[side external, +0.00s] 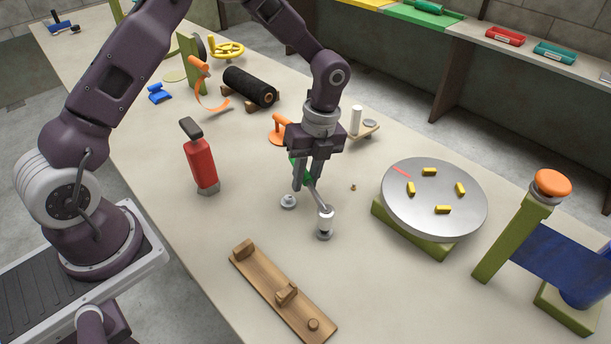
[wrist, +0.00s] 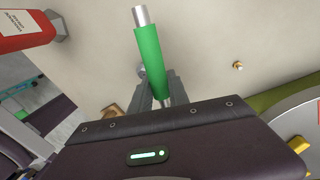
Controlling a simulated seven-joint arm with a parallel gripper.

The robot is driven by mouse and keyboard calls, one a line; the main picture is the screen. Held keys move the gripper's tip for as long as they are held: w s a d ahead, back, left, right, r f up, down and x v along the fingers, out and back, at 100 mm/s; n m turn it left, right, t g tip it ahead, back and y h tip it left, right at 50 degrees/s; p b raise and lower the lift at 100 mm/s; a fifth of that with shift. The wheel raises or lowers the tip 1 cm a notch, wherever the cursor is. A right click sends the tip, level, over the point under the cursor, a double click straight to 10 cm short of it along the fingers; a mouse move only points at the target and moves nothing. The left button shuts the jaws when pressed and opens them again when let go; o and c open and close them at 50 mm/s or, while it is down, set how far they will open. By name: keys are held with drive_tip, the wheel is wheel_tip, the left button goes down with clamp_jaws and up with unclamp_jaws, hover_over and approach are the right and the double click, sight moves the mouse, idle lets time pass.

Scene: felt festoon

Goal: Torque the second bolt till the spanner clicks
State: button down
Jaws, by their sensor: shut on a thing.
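My gripper (side external: 307,184) is shut on the green handle of the spanner (wrist: 150,60). In the wrist view the handle runs up from between the fingers to a bare silver end. In the side view a grey shaft slants down from the gripper to a silver cylindrical head (side external: 325,218). This head stands upright over a round base on the table, seemingly at one bolt; the joint is too small to make out. Another bolt, a short grey one with a round flange (side external: 288,201), stands to its left, apart from the head. Much of the handle is hidden by my fingers in the side view.
A wooden cradle (side external: 266,281) lies in front. A red block-like tool (side external: 201,166) stands left, also in the wrist view (wrist: 24,24). A grey disc (side external: 434,225) with yellow pegs stands right. A small brass piece (side external: 353,187) lies between. Bare table surrounds the bolts.

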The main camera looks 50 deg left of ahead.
drive_tip(key=shift+f, duration=0.8)
drive_tip(key=shift+w+d+m, duration=0.2)
drive_tip(key=shift+w+m, duration=0.15)
drive_tip(key=shift+m, duration=0.05)
drive_tip(key=w+d+m, duration=0.1)
drive_tip(key=m, duration=0.1)
drive_tip(key=w+d+m, duration=0.1)
drive_tip(key=w+m, duration=0.1)
drive_tip(key=w+d+m+y, duration=0.1)
drive_tip(key=d+m, duration=0.1)
drive_tip(key=shift+w+f+m+t, duration=0.1)
drive_tip(key=shift+w+m+t, duration=0.05)
drive_tip(key=shift+m+t, duration=0.25)
drive_tip(key=shift+w+d+m, duration=0.35)
drive_tip(key=shift+d+m, duration=0.45)
drive_tip(key=shift+m, duration=0.3)
drive_tip(key=shift+r, duration=2.15)
